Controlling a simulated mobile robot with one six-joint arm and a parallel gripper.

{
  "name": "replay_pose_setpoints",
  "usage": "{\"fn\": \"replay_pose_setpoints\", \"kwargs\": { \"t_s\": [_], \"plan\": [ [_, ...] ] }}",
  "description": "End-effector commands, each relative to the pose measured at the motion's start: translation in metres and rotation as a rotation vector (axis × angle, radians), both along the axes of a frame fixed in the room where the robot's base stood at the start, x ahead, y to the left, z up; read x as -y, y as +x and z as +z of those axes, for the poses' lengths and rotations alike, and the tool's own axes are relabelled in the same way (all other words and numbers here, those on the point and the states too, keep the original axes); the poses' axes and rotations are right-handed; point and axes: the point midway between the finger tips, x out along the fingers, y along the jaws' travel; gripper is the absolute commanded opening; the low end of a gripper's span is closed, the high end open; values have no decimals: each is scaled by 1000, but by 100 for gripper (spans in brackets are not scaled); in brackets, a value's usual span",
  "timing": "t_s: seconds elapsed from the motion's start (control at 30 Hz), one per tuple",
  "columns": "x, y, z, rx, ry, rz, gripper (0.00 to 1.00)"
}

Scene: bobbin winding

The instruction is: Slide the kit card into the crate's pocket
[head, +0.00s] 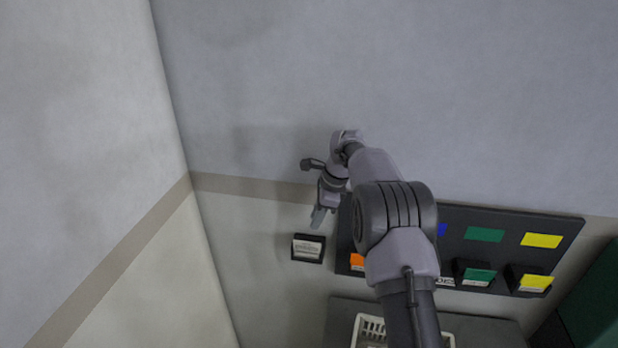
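My gripper (318,217) hangs at the end of my arm in front of the wall, fingers pointing down. Its fingers are small and seen nearly edge-on, so I cannot tell whether they are open or shut. Just below them a white card with dark print (308,246), which looks like the kit card, sits in a small black wall holder (296,256). The gripper looks apart from it. A white slotted crate (373,324) stands on a dark surface at the bottom, partly hidden by my arm. Its pocket cannot be made out.
A dark wall board (510,223) to the right carries green (484,235) and yellow (542,240) patches, with small holders below. An orange patch (357,261) shows beside my arm. A dark table top (480,334) lies under the crate. A dark green panel (597,295) stands at far right.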

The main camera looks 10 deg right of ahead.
Motion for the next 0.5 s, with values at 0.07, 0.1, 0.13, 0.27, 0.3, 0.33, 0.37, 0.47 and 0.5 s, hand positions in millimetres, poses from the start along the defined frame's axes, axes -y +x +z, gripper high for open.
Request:
{"fn": "replay_pose_setpoints", "kwargs": {
  "t_s": [0.07, 0.1, 0.13, 0.27, 0.3, 0.33, 0.37, 0.47, 0.5],
  "plan": [
    [5, 10, -3, -47, 22, -81, 24],
    [7, 13, -10, -63, 30, -113, 24],
    [8, 14, -16, -72, 34, -132, 24],
    [10, 16, -30, -93, 45, -173, 24],
    [10, 16, -33, -95, 45, -176, 24],
    [9, 17, -35, -95, 45, -176, 24],
    [9, 17, -37, -94, 45, -175, 24],
    [7, 17, -46, -94, 45, -174, 24],
    [5, 18, -51, -94, 45, -173, 24]
  ]
}}
